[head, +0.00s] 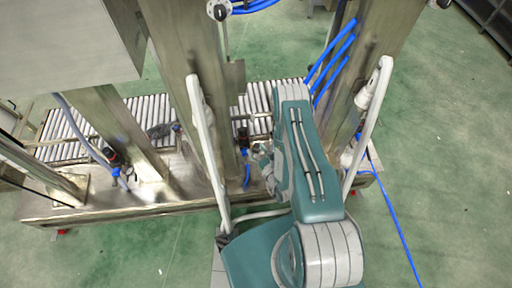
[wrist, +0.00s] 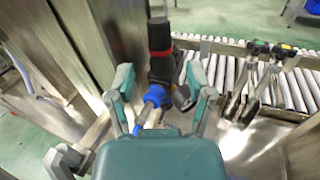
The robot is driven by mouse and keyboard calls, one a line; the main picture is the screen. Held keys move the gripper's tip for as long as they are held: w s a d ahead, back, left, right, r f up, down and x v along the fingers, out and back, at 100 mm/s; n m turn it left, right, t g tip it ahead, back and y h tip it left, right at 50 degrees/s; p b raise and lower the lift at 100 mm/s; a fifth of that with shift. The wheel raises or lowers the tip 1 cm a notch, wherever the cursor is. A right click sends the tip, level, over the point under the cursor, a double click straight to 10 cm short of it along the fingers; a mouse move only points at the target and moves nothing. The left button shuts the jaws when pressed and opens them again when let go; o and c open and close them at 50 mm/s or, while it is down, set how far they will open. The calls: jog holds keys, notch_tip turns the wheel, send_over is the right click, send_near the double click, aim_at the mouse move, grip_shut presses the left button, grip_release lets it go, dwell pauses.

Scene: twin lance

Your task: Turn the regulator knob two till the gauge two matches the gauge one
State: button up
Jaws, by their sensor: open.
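A regulator with a black knob and a red band (wrist: 160,38) stands upright ahead of my gripper in the wrist view, with a blue hose fitting (wrist: 151,96) below it. In the head view this regulator (head: 243,134) is just left of my gripper (head: 260,152). My gripper (wrist: 160,82) is open, its fingers spread to either side of the regulator body, with nothing held. The knob lies beyond the fingertips in the picture; contact cannot be told. Another regulator (head: 110,155) with a blue fitting is at the left in the head view. I cannot read either gauge.
A roller conveyor (wrist: 222,72) runs behind the regulator. Steel posts (head: 190,75) stand close to my arm. A blue hose (head: 394,215) trails over the green floor, which is open at the right.

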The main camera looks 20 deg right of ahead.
aim_at(246, 131)
jog(key=w+d+r+n+g+y, duration=0.2)
jog(key=d+r+n+g+y, duration=0.15)
jog(key=n+g, duration=0.2)
jog(key=shift+m+g, duration=0.35)
jog(key=shift+m, duration=0.1)
jog(key=x, duration=1)
jog(key=shift+w+a+r, duration=0.25)
jog(key=shift+a, duration=0.2)
